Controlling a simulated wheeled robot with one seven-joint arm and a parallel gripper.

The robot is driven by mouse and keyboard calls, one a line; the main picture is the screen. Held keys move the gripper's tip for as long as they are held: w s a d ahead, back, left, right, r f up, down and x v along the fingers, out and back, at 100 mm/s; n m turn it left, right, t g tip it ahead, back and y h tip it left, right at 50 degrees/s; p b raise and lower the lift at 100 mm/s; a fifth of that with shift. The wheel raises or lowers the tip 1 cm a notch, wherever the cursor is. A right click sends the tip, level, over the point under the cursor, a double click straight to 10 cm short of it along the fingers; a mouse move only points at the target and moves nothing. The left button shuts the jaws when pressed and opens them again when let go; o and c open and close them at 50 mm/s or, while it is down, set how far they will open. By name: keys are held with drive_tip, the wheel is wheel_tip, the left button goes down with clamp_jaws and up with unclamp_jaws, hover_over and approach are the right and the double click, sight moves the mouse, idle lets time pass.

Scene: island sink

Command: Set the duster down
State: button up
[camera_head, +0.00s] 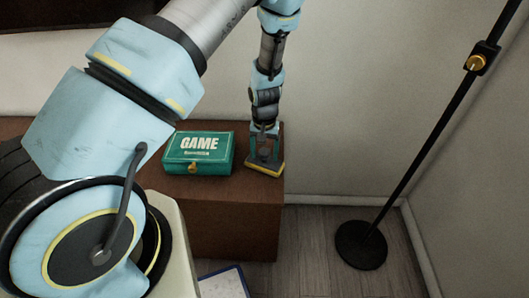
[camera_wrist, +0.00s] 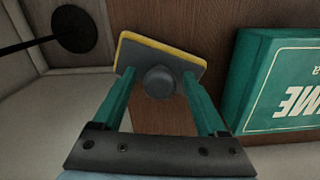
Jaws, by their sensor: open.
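The duster (camera_wrist: 160,62) is a grey block with a yellow edge and a round grey knob. It lies on the brown wooden cabinet top near its right edge, and it also shows in the head view (camera_head: 266,170). My gripper (camera_head: 265,155) points down over the duster. In the wrist view my gripper (camera_wrist: 160,85) has its two green fingers spread apart, one on each side of the knob, with a gap visible on both sides. Part of the duster is hidden behind the fingers in the head view.
A green game box (camera_head: 199,152) lies on the cabinet (camera_head: 235,225) to the left of the duster. A black floor lamp (camera_head: 361,245) stands on the floor to the right. Walls close off the back and right. A blue-edged white object (camera_head: 224,282) is on the floor in front.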

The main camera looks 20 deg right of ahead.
sight(264, 151)
wheel_tip(264, 151, up, 12)
drive_tip(key=b, duration=0.1)
drive_tip(key=shift+r+b, duration=0.2)
drive_tip(key=shift+b, duration=0.1)
drive_tip(key=s+a+r+n, duration=0.1)
drive_tip(key=a+r, duration=0.3)
drive_tip(key=a, duration=0.6)
drive_tip(key=s+a+r+n+t, duration=0.1)
drive_tip(key=a+r, duration=0.4)
drive_tip(key=a, duration=0.5)
drive_tip(key=s+a+r+n, duration=0.2)
drive_tip(key=a+r, duration=0.3)
drive_tip(key=a, duration=0.5)
drive_tip(key=shift+r+n+t, duration=0.15)
drive_tip(key=shift+n+t, duration=0.15)
drive_tip(key=shift+n, duration=0.3)
